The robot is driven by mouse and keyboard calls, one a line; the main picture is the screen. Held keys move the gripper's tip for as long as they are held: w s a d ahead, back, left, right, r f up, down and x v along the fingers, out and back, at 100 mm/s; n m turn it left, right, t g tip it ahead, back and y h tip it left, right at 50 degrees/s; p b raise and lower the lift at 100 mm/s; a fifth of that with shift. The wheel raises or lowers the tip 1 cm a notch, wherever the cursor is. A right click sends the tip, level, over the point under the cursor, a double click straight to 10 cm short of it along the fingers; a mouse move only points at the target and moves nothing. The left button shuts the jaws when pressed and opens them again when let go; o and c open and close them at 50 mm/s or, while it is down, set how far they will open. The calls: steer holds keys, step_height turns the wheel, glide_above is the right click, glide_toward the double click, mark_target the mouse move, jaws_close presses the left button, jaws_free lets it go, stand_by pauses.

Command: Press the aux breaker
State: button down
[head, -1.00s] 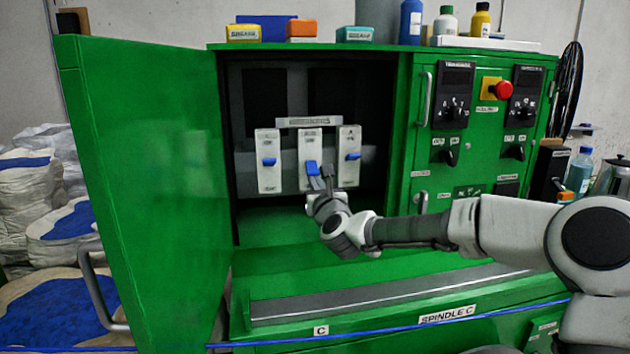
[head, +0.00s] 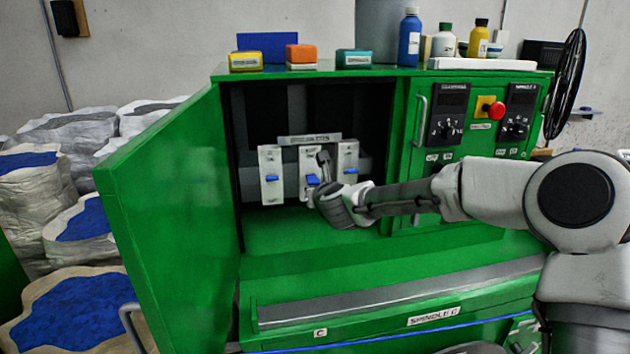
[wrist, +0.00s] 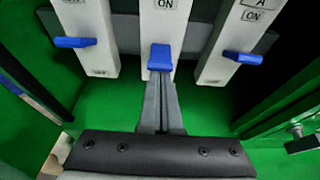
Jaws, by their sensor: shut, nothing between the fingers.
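Three white breakers with blue levers stand side by side inside the open green cabinet: left breaker (head: 271,160), middle breaker (head: 308,160) and right breaker (head: 348,157). In the wrist view the middle blue lever (wrist: 160,58) is straight ahead of my gripper (wrist: 161,82), whose fingers are shut and empty. The left lever (wrist: 75,42) and right lever (wrist: 243,57) are to either side. "ON" shows above the middle and right levers; a cut-off "A" is on the right breaker. I cannot read which is aux. In the head view my gripper (head: 323,157) partly covers the middle breaker. Contact is unclear.
The green cabinet door (head: 175,215) stands open at left. The right panel holds dials and a red stop button (head: 495,110). Boxes and bottles stand on top. A blue cable (head: 400,343) runs across the lower front.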

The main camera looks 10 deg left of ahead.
steer(key=r+g+p, duration=0.1)
steer(key=p, duration=0.2)
steer(key=shift+r+h, duration=0.3)
steer(key=shift+h, duration=0.1)
steer(key=shift+f+g, duration=0.3)
steer(key=shift+f, duration=0.05)
steer(key=shift+r, duration=0.1)
steer(key=shift+r+p, duration=0.6)
steer(key=shift+r, duration=0.15)
